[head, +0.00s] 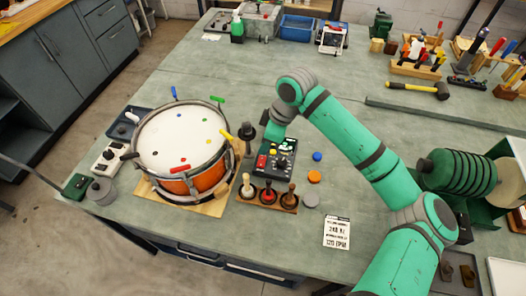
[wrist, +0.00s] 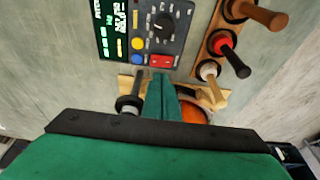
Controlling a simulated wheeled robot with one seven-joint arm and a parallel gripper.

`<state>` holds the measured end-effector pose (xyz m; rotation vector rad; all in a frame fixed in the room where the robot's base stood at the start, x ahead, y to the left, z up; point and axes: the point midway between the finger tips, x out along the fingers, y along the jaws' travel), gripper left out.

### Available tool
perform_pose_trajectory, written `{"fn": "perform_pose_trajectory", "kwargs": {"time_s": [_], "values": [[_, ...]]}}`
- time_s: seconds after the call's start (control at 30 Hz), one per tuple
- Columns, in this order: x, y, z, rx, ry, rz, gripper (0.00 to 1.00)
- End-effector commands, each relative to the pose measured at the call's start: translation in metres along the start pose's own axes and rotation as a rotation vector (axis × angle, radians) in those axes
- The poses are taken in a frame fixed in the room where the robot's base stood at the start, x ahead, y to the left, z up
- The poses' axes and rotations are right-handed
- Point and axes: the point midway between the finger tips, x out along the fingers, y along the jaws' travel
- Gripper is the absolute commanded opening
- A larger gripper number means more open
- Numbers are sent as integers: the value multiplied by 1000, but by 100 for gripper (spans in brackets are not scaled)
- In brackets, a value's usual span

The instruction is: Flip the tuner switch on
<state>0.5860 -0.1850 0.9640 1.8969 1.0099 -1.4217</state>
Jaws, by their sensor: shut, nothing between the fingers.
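The tuner (head: 284,166) is a dark box on the bench, right of the drum. In the wrist view the tuner (wrist: 178,38) shows a green display, a black knob, a yellow and a blue button, and a red switch (wrist: 160,61) at its near edge. The red switch also shows in the head view (head: 261,163). My gripper (wrist: 161,80) is shut and empty, with its fingertips close to the red switch; I cannot tell whether they touch it. In the head view my gripper (head: 274,143) is over the tuner's far end, its tips partly hidden.
The drum (head: 180,140) on its wooden base stands close left. A rack of mallets (head: 268,192) sits in front of the tuner. A dark upright post (head: 246,133) stands beside the tuner. Blue and orange discs (head: 314,176) lie to its right.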

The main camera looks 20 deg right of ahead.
Motion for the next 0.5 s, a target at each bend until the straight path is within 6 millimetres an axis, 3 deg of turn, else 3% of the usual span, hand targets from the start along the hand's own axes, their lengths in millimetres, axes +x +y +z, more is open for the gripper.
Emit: {"fn": "perform_pose_trajectory", "kwargs": {"time_s": [0.3, 0.5], "values": [[-66, -11, 7, 9, -1, 6, 0], [-88, -16, 6, 7, -1, 3, 0]]}}
